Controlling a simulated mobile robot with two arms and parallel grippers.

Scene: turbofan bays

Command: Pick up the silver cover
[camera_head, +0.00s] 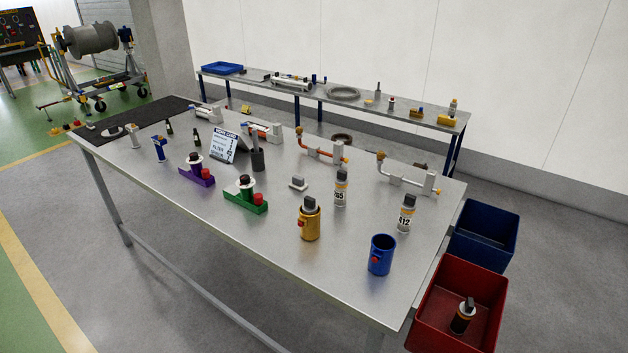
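I cannot tell for sure which thing is the silver cover. A small grey-silver block (298,183) lies on the middle of the metal table (270,265). A flat silvery round piece (113,132) lies on the black mat (150,111) at the table's far left end. Neither of my grippers shows in the head view, and neither of these pieces has anything touching it from above.
A gold canister (310,220), a blue cup (381,254), spray cans (406,214), green (246,201) and purple (198,174) fixtures and a work card (225,145) stand on the table. Blue (483,236) and red (430,302) bins stand at right.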

